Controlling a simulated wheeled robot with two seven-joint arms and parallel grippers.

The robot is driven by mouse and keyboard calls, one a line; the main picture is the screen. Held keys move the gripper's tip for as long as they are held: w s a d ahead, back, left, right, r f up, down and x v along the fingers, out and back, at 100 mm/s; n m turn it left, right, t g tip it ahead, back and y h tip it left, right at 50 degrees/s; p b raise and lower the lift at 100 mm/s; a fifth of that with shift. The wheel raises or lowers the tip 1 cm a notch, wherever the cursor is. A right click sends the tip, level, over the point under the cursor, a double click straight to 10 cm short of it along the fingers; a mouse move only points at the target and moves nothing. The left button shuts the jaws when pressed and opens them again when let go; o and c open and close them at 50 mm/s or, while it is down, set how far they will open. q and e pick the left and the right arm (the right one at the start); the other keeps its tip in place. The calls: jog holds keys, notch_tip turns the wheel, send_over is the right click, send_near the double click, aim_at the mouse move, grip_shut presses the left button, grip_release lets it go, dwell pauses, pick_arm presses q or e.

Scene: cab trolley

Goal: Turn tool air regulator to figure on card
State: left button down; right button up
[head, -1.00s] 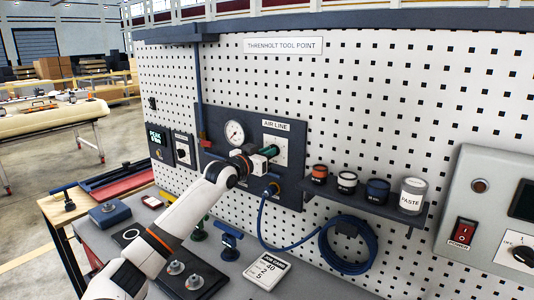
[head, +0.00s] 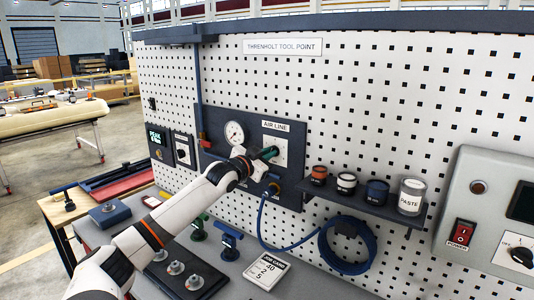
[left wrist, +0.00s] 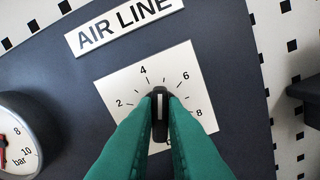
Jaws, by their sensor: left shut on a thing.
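The regulator knob (left wrist: 160,115) is small and black with a white line, on a white dial plate (left wrist: 118,80) under the AIR LINE sign (left wrist: 120,22). In the left wrist view its line points up, between 4 and 6. My left gripper (head: 271,153) is shut on the knob; its green fingers (left wrist: 160,122) lie on both sides of it and hide the lower dial. The pressure gauge (head: 234,133) is left of the dial; it shows partly in the left wrist view (left wrist: 18,140). The job card (head: 266,270) lies on the bench; its figures are too small to read surely.
A shelf (head: 400,212) with several pots is right of the panel. A blue hose (head: 262,220) runs from the fitting below the dial to a coil (head: 323,250). A grey box (head: 480,200) with a red power switch is at the right.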

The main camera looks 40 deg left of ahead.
pick_arm(q)
jog(key=shift+m, duration=0.6)
jog(key=c, duration=1.5)
grip_release()
jog(key=shift+s+d+b, duration=0.25)
jog(key=shift+s+b, duration=0.6)
jog(key=shift+s, duration=1.15)
jog(key=shift+s+d+b, duration=0.2)
jog(key=shift+s+b, duration=0.65)
jog(key=shift+s, duration=1.1)
jog(key=shift+s+d+b, duration=0.25)
jog(key=shift+s+b, duration=0.6)
jog(key=shift+s, duration=1.15)
